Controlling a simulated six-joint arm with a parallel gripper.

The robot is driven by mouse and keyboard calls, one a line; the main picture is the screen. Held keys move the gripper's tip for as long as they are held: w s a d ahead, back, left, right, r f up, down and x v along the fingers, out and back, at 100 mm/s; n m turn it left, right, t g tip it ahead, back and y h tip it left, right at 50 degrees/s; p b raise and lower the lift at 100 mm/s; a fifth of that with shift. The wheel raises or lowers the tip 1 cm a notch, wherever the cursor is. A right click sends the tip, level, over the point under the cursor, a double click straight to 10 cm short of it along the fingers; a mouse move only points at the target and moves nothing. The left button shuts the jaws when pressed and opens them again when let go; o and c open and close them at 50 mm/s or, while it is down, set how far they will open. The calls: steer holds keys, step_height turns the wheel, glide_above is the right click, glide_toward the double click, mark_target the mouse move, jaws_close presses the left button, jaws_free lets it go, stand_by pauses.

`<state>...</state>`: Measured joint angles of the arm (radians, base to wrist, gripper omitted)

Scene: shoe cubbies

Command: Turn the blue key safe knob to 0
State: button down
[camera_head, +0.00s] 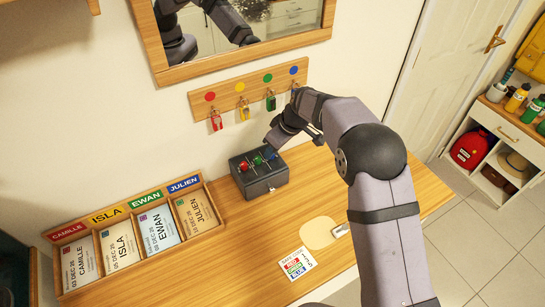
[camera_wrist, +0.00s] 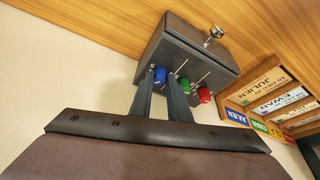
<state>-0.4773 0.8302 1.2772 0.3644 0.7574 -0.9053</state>
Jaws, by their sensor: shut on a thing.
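The dark grey key safe (camera_head: 262,184) stands on the wooden top below the key hooks. It has a red knob (camera_head: 243,166), a green knob (camera_head: 258,160) and a blue knob (camera_head: 271,155) in a row. In the wrist view the safe (camera_wrist: 176,45) shows the blue knob (camera_wrist: 160,75), green knob (camera_wrist: 184,85) and red knob (camera_wrist: 204,95), each by a white mark. My gripper (camera_wrist: 161,82) is shut on the blue knob, one finger on each side. In the head view my gripper (camera_head: 271,147) partly covers the blue knob. The number the knob points to is too small to read.
A wooden rack (camera_head: 145,268) with name cards stands to the left. A rail (camera_head: 228,99) with hanging keys is on the wall above, under a mirror. A paper card (camera_head: 297,264) and a beige item (camera_head: 318,233) lie in front. Bare wood lies between.

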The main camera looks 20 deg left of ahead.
steer(key=n+g+b, duration=0.1)
steer(key=n, duration=0.2)
steer(key=shift+w+n, duration=0.15)
steer(key=shift+n, duration=0.15)
steer(key=shift+n+g, duration=0.8)
steer(key=shift+n, duration=0.7)
steer(key=shift+p, duration=0.3)
steer(key=c, duration=1.7)
jaws_free()
steer(key=shift+o, duration=0.2)
steer(key=b+v, duration=0.1)
steer(key=v, duration=0.6)
steer(key=shift+d+b, duration=0.2)
steer(key=shift+b, duration=0.15)
steer(key=shift+r, duration=0.15)
